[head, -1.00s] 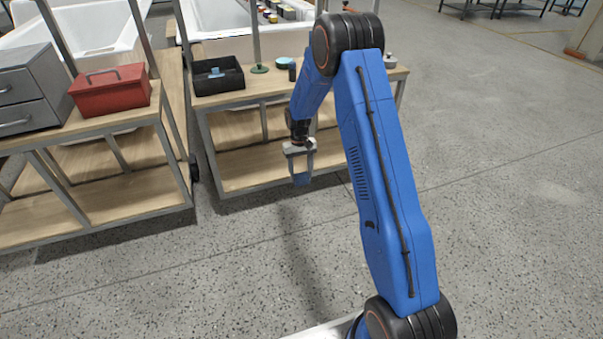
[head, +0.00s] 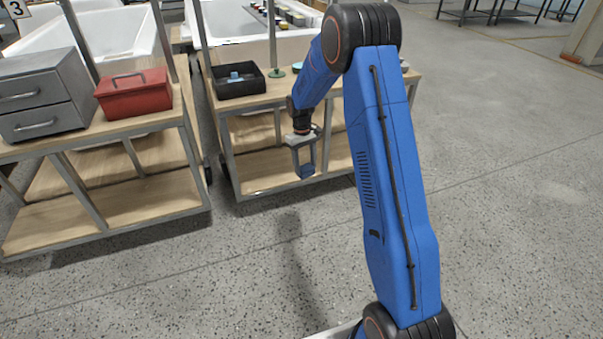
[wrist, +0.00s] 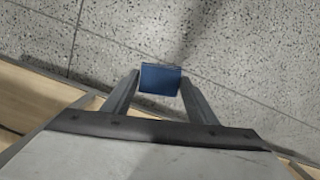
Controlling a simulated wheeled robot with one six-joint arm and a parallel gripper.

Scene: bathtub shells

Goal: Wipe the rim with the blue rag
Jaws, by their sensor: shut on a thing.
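My gripper (head: 305,160) hangs in front of the right workbench, pointing down over the floor. Its fingers are shut on a blue rag (head: 306,171), which shows at the fingertips. In the wrist view the rag (wrist: 160,79) sits as a small dark blue block between the two fingertips (wrist: 158,88). White bathtub shells stand behind the benches, one at the left (head: 95,38) and one at the right (head: 228,27). The rag is apart from both rims. My blue arm covers part of the right tub and bench.
A red toolbox (head: 134,95) and a grey drawer cabinet (head: 40,92) stand on the left bench. A black tray (head: 240,87) with a light blue thing in it and a green round object (head: 275,73) are on the right bench. The grey floor (head: 510,190) at right is clear.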

